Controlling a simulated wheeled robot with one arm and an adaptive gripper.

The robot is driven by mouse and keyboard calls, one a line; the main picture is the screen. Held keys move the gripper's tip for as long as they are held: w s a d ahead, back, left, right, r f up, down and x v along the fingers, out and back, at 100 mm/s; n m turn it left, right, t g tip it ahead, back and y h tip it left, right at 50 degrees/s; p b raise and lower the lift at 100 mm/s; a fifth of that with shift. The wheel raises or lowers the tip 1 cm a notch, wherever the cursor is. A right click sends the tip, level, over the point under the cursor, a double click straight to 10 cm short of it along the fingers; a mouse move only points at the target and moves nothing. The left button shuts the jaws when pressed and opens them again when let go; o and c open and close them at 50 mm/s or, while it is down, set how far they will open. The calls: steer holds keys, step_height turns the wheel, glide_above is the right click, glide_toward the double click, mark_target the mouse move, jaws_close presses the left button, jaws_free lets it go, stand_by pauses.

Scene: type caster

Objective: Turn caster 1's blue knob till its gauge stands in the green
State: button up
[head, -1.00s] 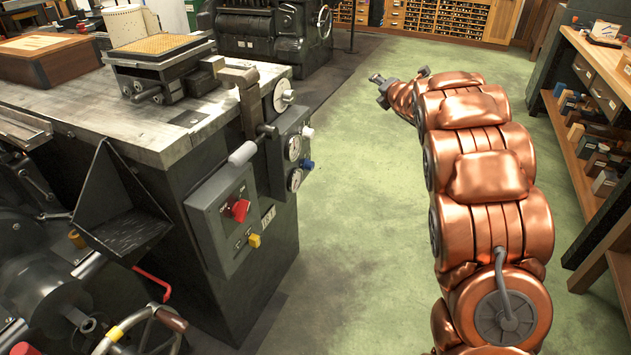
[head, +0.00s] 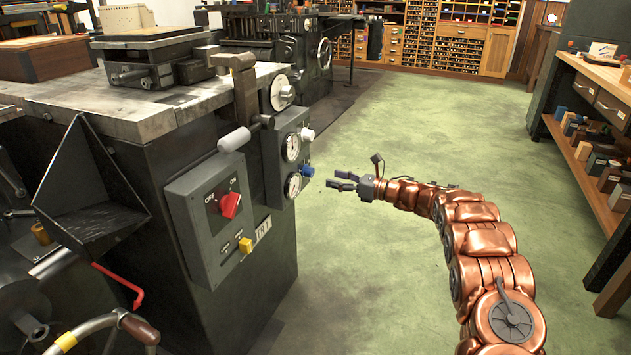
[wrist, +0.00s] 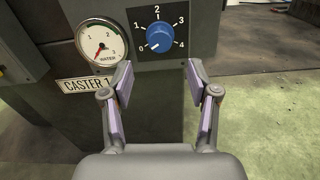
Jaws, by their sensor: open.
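The blue knob (head: 307,170) sits on the right side of the caster's grey control box. In the wrist view the blue knob (wrist: 160,37) is ringed by a 0 to 4 scale, its white mark near 0. In the head view the gauge (head: 293,185) is beside the knob. A "CASTER" plate (wrist: 80,85) is partly hidden by a finger. My gripper (head: 338,181) is open and empty, to the right of the knob and apart from it.
Another gauge (head: 292,147) and a white knob (head: 307,134) are above. A red switch (head: 230,205) and yellow lever (head: 246,245) are on the front panel (head: 210,220). The green floor (head: 400,110) is clear; shelves (head: 585,150) stand at the right.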

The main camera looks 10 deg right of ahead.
mark_target(313, 173)
steer(key=shift+b+x, duration=0.85)
steer(key=shift+x, duration=2.9)
jaws_close()
